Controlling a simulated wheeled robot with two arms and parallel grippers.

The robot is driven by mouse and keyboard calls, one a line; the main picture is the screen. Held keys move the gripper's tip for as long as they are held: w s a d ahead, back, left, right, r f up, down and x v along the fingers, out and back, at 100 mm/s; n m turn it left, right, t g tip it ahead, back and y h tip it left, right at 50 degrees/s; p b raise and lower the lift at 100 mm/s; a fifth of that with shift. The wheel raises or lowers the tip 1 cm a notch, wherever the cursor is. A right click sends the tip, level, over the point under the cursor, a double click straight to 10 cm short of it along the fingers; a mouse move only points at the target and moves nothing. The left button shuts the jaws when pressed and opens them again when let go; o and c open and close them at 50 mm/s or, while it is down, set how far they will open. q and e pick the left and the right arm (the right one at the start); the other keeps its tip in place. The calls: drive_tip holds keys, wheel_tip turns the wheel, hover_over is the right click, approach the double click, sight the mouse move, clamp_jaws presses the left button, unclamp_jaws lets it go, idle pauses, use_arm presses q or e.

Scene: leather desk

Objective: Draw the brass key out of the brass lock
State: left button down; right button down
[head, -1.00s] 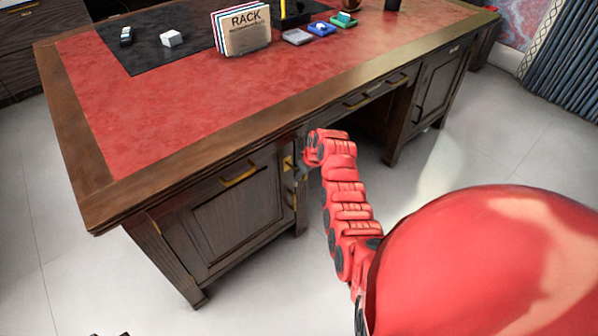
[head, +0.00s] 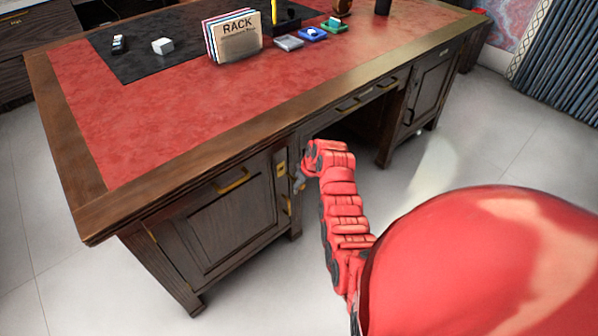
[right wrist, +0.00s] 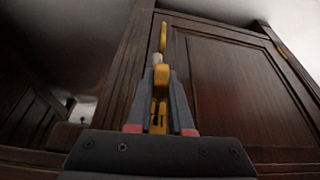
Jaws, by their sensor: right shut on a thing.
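The brass lock (head: 281,169) is a small plate near the right edge of the left pedestal door, under the desk top. My right gripper (head: 299,183) is just right of and slightly below it, in front of the desk. In the right wrist view the gripper (right wrist: 160,112) is shut on the brass key (right wrist: 159,85), which stands between the two grey fingers. Beyond it a narrow brass piece (right wrist: 163,38), probably the lock plate, shows along the door's left edge. I cannot tell whether the key's tip is still inside the lock. My left gripper is not in view.
The desk top (head: 180,125) has red leather. A card rack (head: 234,38), a white cube (head: 163,46) and small coloured trays stand towards its back. A brass handle (head: 232,181) sits left of the lock. The floor (head: 490,150) right of my arm is clear.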

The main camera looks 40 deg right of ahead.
drive_tip(key=shift+s+d, duration=0.2)
drive_tip(key=shift+s, duration=0.35)
drive_tip(key=s, duration=0.3)
drive_tip(key=s+p, duration=0.1)
drive_tip(key=shift+s+d+f, duration=0.25)
drive_tip(key=shift+s+d, duration=0.05)
drive_tip(key=shift+d, duration=0.05)
drive_tip(key=shift+s, duration=0.1)
